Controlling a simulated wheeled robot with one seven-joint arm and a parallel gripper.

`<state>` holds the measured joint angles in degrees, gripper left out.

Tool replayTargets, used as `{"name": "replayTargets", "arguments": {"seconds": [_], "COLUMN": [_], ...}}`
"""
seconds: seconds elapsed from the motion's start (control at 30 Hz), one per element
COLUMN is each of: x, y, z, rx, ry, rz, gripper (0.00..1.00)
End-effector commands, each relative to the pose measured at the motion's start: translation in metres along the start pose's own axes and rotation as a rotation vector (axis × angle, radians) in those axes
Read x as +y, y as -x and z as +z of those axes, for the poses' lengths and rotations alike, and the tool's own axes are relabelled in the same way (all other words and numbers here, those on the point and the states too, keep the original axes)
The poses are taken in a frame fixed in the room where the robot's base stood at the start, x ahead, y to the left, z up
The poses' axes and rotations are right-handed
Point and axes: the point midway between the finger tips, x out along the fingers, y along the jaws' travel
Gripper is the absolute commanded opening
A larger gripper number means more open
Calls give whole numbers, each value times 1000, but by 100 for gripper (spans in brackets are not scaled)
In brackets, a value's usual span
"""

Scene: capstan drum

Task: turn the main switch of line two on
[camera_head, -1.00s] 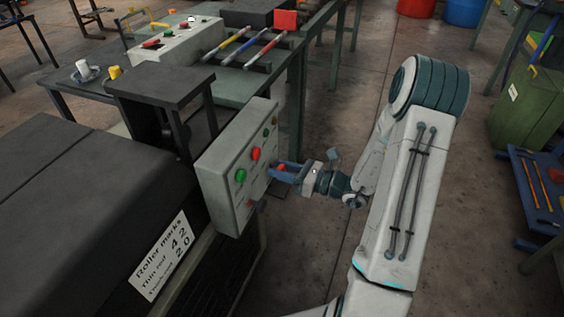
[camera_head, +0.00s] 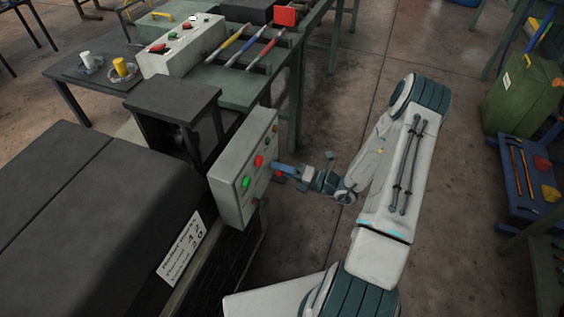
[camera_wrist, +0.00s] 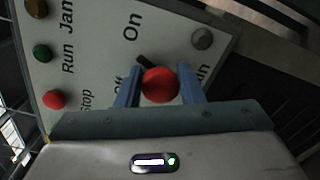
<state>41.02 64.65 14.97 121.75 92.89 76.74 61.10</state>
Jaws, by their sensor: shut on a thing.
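A pale control box (camera_head: 240,185) stands at the side of a dark machine, its panel of coloured controls facing right. In the wrist view the panel (camera_wrist: 85,65) carries the words On, Off, Run and Stop. A round red knob (camera_wrist: 159,85) sits beside On and Off, with a short dark pointer (camera_wrist: 147,62) between the two words. My gripper (camera_wrist: 158,84) has one blue finger on each side of this knob and is shut on it. In the head view my gripper (camera_head: 278,168) is at the panel and hides the knob. The line number cannot be read.
The panel also has a red button (camera_wrist: 54,99), a green button (camera_wrist: 42,52) and a grey round part (camera_wrist: 202,38). A second pale control box (camera_head: 181,46) stands on a bench behind. A blue cart (camera_head: 530,180) is at the right. The floor between is clear.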

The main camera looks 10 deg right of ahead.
Motion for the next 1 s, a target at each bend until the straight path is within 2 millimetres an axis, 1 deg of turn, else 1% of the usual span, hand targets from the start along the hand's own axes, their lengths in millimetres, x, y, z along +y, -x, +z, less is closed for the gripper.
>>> {"name": "replayTargets", "arguments": {"seconds": [0.03, 0.2, 0.5, 0.7, 1.0], "x": [3, 2, -1, -2, -2], "y": [1, 1, 0, 1, 1], "z": [0, -1, -2, -2, -2], "rx": [2, 3, 3, 3, 3], "ry": [-46, -183, -349, -400, -417], "rz": [-1, -1, -2, -2, -2], "gripper": [12, 12, 12, 12, 12]}}
